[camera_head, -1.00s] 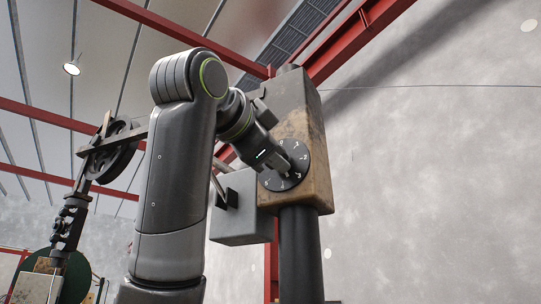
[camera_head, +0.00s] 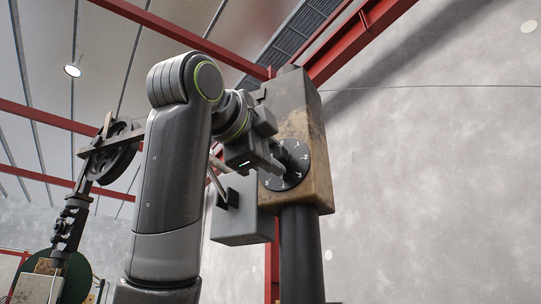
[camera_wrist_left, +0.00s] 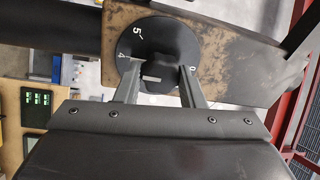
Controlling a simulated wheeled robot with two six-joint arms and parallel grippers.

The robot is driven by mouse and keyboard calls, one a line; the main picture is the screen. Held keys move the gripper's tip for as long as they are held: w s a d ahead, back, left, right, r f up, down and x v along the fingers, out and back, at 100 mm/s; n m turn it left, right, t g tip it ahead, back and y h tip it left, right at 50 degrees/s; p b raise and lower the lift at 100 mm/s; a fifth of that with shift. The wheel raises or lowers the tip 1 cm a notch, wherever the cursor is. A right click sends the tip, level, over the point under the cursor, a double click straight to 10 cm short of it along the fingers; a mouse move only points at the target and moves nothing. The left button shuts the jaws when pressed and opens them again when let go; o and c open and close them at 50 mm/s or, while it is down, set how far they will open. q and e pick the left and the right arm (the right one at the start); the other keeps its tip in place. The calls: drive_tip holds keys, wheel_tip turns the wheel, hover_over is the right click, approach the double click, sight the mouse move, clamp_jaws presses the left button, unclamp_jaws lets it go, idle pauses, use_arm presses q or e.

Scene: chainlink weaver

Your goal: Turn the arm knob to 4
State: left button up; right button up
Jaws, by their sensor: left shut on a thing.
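The arm knob (camera_wrist_left: 158,70) is a dark grip at the middle of a round black dial (camera_head: 299,174) with white marks. The dial is on the face of a worn tan and grey box. In the left wrist view the dial (camera_wrist_left: 150,27) shows a 5, a 4 and a 0 near its rim. My left gripper (camera_wrist_left: 160,75) has one finger on each side of the knob and is shut on it. In the head view my left gripper (camera_head: 278,163) reaches the dial from the left and hides part of it. My right gripper is not in view.
The tan box (camera_head: 318,150) stands on a thick dark post (camera_head: 300,255). A grey box (camera_head: 240,222) sits just left of it, below my gripper. Red beams (camera_head: 350,40) run overhead. A wheel mechanism (camera_head: 112,155) stands at left. The right side shows bare wall.

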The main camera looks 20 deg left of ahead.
use_arm(q)
drive_tip(key=shift+r, duration=0.1)
drive_tip(key=o, duration=1)
drive_tip(key=b+v, duration=0.7)
drive_tip(key=v, duration=1)
drive_tip(key=shift+s+b, duration=0.25)
drive_tip(key=shift+b, duration=0.15)
